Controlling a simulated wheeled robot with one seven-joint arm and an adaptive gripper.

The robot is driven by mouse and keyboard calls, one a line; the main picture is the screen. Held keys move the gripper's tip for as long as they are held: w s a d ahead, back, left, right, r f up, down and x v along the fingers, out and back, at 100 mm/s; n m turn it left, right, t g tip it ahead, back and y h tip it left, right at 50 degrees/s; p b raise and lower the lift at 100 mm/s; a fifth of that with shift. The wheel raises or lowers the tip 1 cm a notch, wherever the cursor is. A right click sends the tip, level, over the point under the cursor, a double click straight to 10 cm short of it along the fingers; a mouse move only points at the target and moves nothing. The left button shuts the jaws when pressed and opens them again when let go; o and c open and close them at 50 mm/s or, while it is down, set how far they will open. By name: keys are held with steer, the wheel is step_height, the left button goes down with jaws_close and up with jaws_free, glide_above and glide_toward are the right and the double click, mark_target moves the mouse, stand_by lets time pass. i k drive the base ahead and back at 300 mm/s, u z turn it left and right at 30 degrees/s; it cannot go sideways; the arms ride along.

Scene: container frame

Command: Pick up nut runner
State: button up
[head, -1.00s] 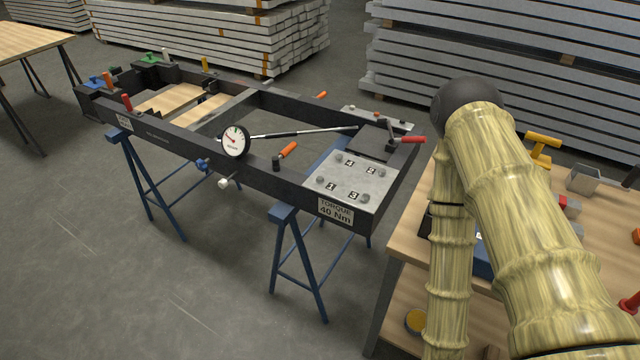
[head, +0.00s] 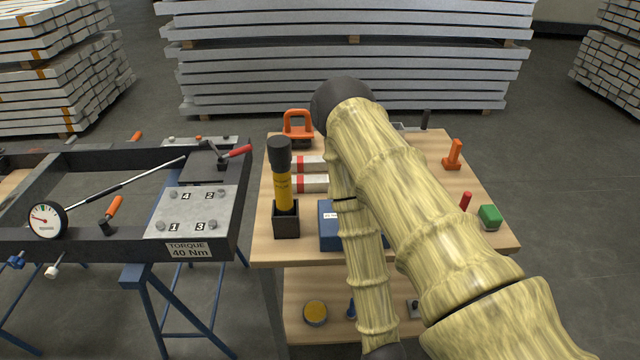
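A yellow tool with a black upper end (head: 284,190) stands upright in a square black holder (head: 286,222) at the left front of the wooden worktable in the head view. It looks like the nut runner, though I cannot read a label on it. Its lower end is hidden inside the holder. My arm is bent to the right of it, and its forearm hangs down over the front of the table. My gripper is outside the picture, below the bottom edge, so I cannot see its fingers.
A black frame (head: 110,246) with a torque plate stands left, across a narrow gap.

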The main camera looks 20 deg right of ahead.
mark_target(280, 157)
steer(key=z, duration=3.05)
steer(key=k, duration=1.1)
steer(key=u, duration=1.35)
